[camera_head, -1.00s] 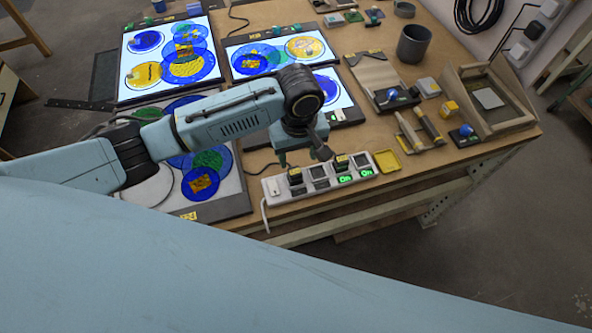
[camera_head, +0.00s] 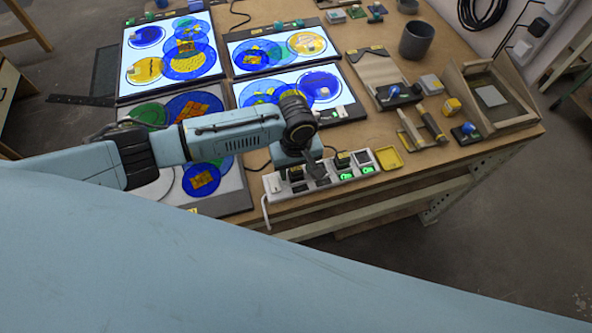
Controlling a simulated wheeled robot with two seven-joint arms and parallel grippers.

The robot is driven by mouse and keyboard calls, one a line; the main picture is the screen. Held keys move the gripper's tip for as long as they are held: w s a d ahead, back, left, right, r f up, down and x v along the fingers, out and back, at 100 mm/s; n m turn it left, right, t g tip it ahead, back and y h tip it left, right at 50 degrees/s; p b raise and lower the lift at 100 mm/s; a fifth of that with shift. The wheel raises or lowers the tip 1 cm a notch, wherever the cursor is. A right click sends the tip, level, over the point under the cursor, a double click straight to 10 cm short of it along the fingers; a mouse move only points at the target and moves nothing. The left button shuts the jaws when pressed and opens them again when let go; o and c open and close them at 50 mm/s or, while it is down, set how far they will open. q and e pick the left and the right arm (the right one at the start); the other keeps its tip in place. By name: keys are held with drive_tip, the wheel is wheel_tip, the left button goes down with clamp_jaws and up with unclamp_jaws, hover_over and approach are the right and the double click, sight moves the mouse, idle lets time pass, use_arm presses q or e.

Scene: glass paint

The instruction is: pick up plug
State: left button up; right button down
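A white power strip (camera_head: 275,187) lies along the table's front edge. Green "On" displays glow on the strip's right half. My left gripper (camera_head: 304,169) points down over the strip's left half, right at the left plug and partly hiding the sockets there. Its fingertips are small and dark, so I cannot tell whether they are apart or touching the plug. My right gripper is not in view.
Light panels (camera_head: 185,88) with blue and yellow glass discs fill the table's left and middle. A yellow tray (camera_head: 388,158), brushes (camera_head: 433,124), a grey cup (camera_head: 416,40) and a wooden frame (camera_head: 497,125) stand to the right.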

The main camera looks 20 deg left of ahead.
use_arm(q)
drive_tip(key=c, duration=0.9)
wheel_tip(320, 180, up, 10)
drive_tip(key=shift+f+p, duration=0.1)
drive_tip(key=shift+p, duration=0.25)
drive_tip(key=r, duration=0.1)
wheel_tip(320, 180, up, 4)
drive_tip(key=p, duration=0.5)
hover_over(296, 168)
drive_tip(key=shift+r, duration=0.15)
